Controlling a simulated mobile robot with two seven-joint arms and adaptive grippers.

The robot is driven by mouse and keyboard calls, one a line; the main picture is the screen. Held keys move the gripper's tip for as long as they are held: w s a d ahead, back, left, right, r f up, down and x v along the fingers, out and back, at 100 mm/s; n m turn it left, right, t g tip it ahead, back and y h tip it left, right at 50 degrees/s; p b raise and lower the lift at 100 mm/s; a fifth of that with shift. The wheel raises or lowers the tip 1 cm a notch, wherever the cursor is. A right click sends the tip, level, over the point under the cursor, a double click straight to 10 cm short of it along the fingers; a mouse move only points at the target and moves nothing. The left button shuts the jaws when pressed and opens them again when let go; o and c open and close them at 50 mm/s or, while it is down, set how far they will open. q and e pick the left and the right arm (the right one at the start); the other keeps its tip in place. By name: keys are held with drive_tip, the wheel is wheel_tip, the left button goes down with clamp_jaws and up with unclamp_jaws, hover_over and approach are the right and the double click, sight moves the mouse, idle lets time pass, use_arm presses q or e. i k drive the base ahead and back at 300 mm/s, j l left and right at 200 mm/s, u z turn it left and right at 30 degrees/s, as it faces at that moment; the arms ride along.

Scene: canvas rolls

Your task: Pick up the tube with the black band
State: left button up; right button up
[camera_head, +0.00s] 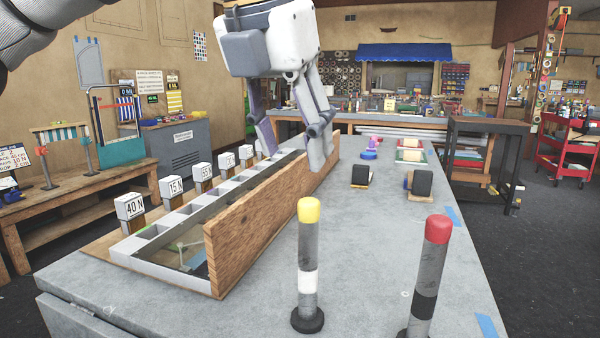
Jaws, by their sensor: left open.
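The tube with the black band (430,268) stands upright at the front right of the grey table. It has a red cap and a grey body, and its dark base is cut off by the picture's lower edge. A second tube (309,245), with a yellow cap and a white band, stands upright on a dark round base to its left. My left gripper (292,143) is open and points down at the wooden board, farther back and left of both tubes. It appears empty and apart from the tubes. My right gripper is not in view.
A wooden board (255,230) stands along a grey compartment rack (150,234) on the left. White labelled blocks (130,206) line its far side. Two dark blocks (361,175) (421,182) sit behind the tubes. The grey table (375,225) is clear around the tubes.

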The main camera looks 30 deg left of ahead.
sight(433, 256)
drive_tip(key=k, duration=1)
